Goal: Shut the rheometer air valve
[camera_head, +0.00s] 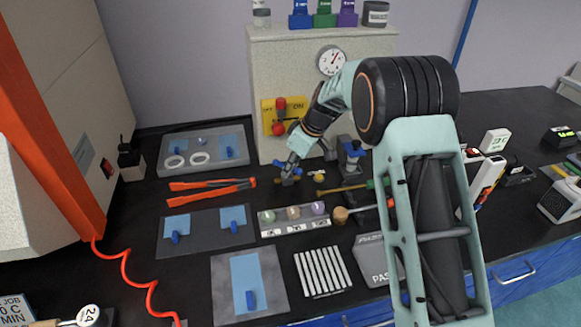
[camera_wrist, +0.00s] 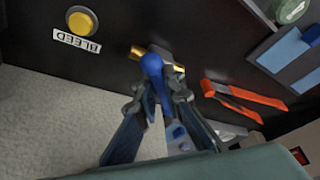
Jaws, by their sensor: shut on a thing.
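The air valve is a small brass fitting (camera_wrist: 139,52) with a blue lever handle (camera_wrist: 152,66), on the black bench top beside the pale cabinet. The handle points back between my fingers. My gripper (camera_wrist: 158,90) is closed around this blue handle, one finger on each side of it. In the head view my gripper (camera_head: 288,174) reaches down to the bench in front of the cabinet. It hides most of the valve there, so the exact lever angle is hard to tell.
A yellow button (camera_wrist: 82,21) labelled BLEED sits near the valve. Orange-handled tongs (camera_head: 212,188) lie to the left. A tray with colored samples (camera_head: 295,228) lies in front. The cabinet (camera_head: 262,80) carries a gauge (camera_head: 331,60) and a red-and-yellow switch (camera_head: 280,115).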

